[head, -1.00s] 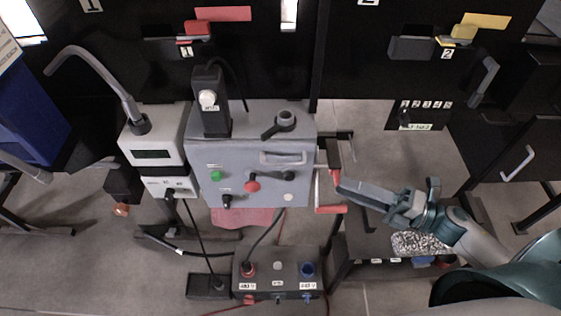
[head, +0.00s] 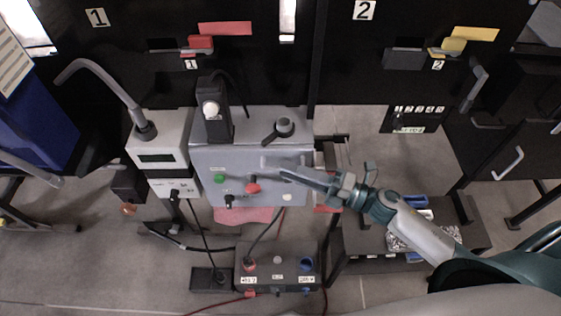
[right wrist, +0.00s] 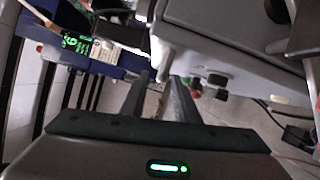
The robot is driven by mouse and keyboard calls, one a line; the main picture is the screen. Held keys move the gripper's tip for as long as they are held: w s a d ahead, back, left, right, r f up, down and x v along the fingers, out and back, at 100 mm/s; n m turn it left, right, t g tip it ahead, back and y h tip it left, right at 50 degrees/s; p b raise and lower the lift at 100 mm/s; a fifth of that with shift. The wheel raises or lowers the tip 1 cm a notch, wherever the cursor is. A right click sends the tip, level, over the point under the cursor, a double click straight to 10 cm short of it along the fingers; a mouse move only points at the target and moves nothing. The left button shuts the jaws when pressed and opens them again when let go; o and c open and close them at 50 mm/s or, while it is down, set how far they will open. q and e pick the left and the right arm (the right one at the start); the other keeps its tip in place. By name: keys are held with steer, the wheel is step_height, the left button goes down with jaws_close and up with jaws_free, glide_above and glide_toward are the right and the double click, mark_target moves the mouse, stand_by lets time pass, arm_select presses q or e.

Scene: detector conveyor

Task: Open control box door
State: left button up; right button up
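The control box (head: 225,155) is a grey box in the middle of the head view. The door looks closed. My right gripper (head: 284,176) reaches in from the right, its fingertips over the right part of the box front, just below the handle. I cannot tell if they touch. My left gripper is not in view.
A smaller grey unit with a display (head: 158,150) stands to the left of the box. A dark socket box (head: 277,268) with cables sits below, near the floor. A dark shelf (head: 365,245) with trays is at the right. Black cabinets stand behind.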

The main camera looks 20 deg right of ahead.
steer(key=shift+p+x, duration=0.45)
steer(key=shift+x, duration=1.2)
steer(key=shift+c, duration=0.4)
jaws_close()
steer(key=shift+s, duration=0.2)
